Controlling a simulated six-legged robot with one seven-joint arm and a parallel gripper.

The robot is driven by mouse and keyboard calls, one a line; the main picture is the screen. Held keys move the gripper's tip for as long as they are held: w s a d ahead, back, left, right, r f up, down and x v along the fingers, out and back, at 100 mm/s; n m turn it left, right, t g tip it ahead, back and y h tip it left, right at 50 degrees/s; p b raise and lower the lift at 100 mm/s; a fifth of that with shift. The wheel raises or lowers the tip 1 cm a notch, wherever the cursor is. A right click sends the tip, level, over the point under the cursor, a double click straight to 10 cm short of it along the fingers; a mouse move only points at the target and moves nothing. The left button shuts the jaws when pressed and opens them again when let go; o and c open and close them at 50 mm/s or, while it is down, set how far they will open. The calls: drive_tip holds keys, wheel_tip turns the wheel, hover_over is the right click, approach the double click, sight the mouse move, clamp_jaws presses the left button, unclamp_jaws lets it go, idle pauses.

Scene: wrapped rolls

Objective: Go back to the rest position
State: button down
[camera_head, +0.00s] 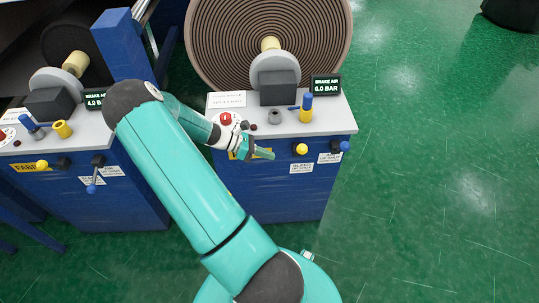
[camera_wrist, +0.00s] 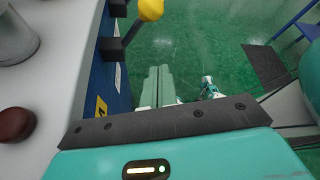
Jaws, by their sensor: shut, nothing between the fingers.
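My gripper (camera_head: 264,153) is shut and empty in the head view, in front of the blue cabinet (camera_head: 285,190) below its grey top. In the wrist view my gripper's fingers (camera_wrist: 160,75) lie together, with green floor beyond them. A yellow knob (camera_wrist: 150,9) on a dark bracket shows just past the fingertips in the wrist view; the gripper looks apart from it. The same cabinet front carries a yellow knob (camera_head: 300,149) to the right of my gripper in the head view.
A large wound roll (camera_head: 320,40) stands behind the cabinet top. A red button (camera_head: 226,119), a blue-and-yellow peg (camera_head: 306,108) and a "BRAKE AIR 0.0 BAR" display (camera_head: 326,87) are on top. A second cabinet (camera_head: 125,200) stands left. Green floor (camera_head: 430,200) is clear at right.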

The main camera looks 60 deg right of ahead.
idle(0.4)
drive_tip(key=w+a+r+m+t+y, duration=0.1)
drive_tip(key=w+a+r+m+t, duration=0.2)
drive_tip(key=w+a+r+t, duration=0.5)
drive_tip(key=w+a+r+m+t+y, duration=0.15)
drive_tip(key=w+a+r, duration=0.25)
drive_tip(key=a+r, duration=0.75)
drive_tip(key=s+a+r+m+t, duration=0.1)
drive_tip(key=s+a+r+t, duration=0.1)
drive_tip(key=a+r, duration=0.2)
drive_tip(key=s+a+r+m+t+y, duration=0.1)
drive_tip(key=s+a+r+t, duration=0.1)
drive_tip(key=a, duration=0.8)
drive_tip(key=s+a+r+m+t+y, duration=0.1)
drive_tip(key=s+a+r+m+t, duration=0.1)
drive_tip(key=a+r+t, duration=0.2)
drive_tip(key=a+r, duration=0.2)
drive_tip(key=a, duration=0.2)
drive_tip(key=shift+s+r, duration=0.25)
drive_tip(key=shift+r, duration=0.15)
drive_tip(key=shift+a, duration=0.1)
